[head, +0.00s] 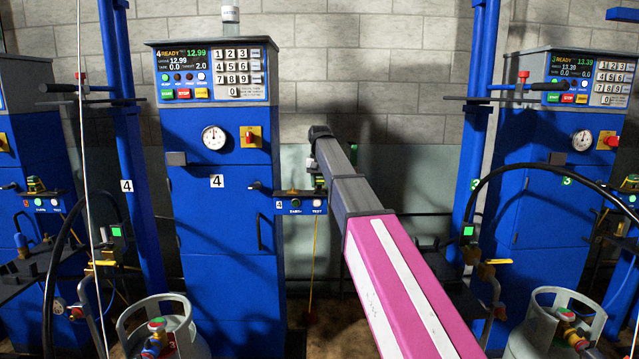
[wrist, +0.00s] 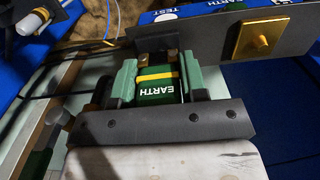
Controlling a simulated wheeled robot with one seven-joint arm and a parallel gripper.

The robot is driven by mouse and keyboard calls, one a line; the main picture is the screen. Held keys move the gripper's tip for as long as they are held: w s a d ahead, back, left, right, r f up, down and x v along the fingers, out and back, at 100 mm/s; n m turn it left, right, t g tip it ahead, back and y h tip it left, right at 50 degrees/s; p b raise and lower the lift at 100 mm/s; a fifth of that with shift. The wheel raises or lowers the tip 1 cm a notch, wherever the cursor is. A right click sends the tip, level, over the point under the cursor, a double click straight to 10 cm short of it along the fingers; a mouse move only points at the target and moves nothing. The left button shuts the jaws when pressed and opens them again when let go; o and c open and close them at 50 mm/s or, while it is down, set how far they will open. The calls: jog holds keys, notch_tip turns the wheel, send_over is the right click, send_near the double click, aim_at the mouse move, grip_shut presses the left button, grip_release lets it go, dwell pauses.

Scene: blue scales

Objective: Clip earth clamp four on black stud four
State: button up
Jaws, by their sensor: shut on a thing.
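Earth clamp four (wrist: 160,90) is a green block with a yellow band and the word EARTH. In the wrist view my gripper (wrist: 159,78) is shut on it, with one green finger at each side. The clamp's dark front end overlaps the near edge of the earth panel (wrist: 215,36), and I cannot tell whether they touch. The panel carries a square brass plate (wrist: 257,40). In the head view the small blue earth panel (head: 302,205), marked 4, juts from the station four cabinet. My arm hides most of the clamp there. I cannot make out black stud four.
The station four cabinet (head: 225,290) stands left of my arm, with a gas cylinder (head: 170,335) in front. Another station (head: 545,210) stands at the right, with a black hose (head: 515,170) and cylinder. Dark cables (wrist: 60,85) run left of the clamp in the wrist view.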

jog(key=shift+f, duration=0.5)
jog(key=o, duration=1.3)
jog(key=shift+c, duration=0.2)
jog(key=shift+r, duration=0.15)
notch_tip(320, 180, up, 11)
jog(key=shift+f, duration=0.2)
